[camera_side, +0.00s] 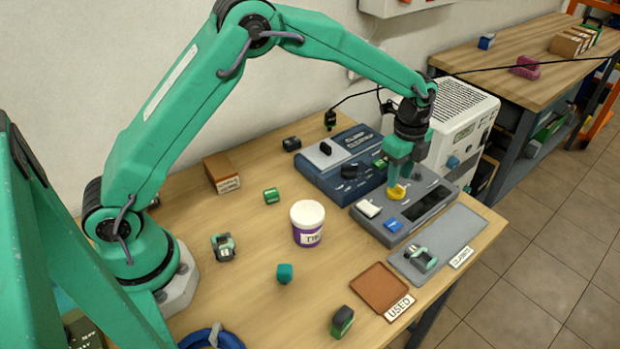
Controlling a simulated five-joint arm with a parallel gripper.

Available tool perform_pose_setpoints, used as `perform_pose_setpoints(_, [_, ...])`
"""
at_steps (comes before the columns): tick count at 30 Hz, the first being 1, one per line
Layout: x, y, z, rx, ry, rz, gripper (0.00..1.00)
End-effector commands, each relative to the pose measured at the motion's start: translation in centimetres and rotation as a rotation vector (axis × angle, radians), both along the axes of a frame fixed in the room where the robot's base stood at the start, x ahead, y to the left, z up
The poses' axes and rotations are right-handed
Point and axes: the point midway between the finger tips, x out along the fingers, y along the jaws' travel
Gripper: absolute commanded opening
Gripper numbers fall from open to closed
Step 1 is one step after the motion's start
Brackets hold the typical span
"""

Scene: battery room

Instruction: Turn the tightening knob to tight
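A yellow knob (397,192) sits on the grey device (433,202) at the right of the table. My gripper (400,180) points down over this knob, with its fingertips at or just above it. I cannot tell whether the fingers touch the knob or how far apart they are. Markings on both devices are too small to read, so I cannot tell a knob's setting.
The grey device also has a white switch (368,208), a blue button (393,225) and a dark panel. A white tub with a purple band (307,228) stands mid-table. A brown tray (380,287) and a grey mat (462,226) lie in front. Several small parts are scattered.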

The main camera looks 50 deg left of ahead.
Motion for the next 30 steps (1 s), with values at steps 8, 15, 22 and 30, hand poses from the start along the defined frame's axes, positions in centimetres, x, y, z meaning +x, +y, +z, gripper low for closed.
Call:
perform_pose_setpoints(8, [0.0,0.0,-2.1,0.000,0.000,0.000,0.34])
perform_pose_setpoints(15, [0.0,0.0,-2.2,0.000,0.000,0.000,0.34])
perform_pose_setpoints(22, [0.0,0.0,-2.2,0.000,0.000,0.000,0.02])
perform_pose_setpoints(30, [0.0,0.0,-2.2,0.000,0.000,0.022,0.00])
